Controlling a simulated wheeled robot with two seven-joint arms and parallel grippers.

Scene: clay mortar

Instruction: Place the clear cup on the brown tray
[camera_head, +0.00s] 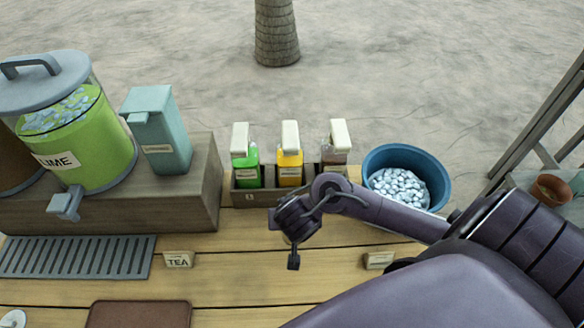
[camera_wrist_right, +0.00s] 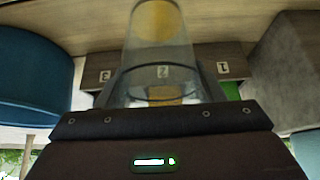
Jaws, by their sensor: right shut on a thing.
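The clear cup (camera_wrist_right: 160,40) is see-through and fills the middle of the right wrist view, between the fingers of my right gripper (camera_wrist_right: 160,95). In the head view my right gripper (camera_head: 291,240) is above the wooden counter, in front of the bottle rack, and is shut on the cup; the arm mostly hides the cup there. The brown tray (camera_head: 138,315) lies flat at the lower left of the head view, cut off by the bottom edge. My right gripper is to the right of and behind the tray. My left gripper is not in view.
A rack (camera_head: 248,196) with several bottles and a blue bucket of ice (camera_head: 372,163) stand behind my right gripper. A TEA sign (camera_head: 179,260) stands behind the tray. A grey drip grate (camera_head: 78,257) and a lime dispenser (camera_head: 102,140) are at left. Planks between tray and gripper are clear.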

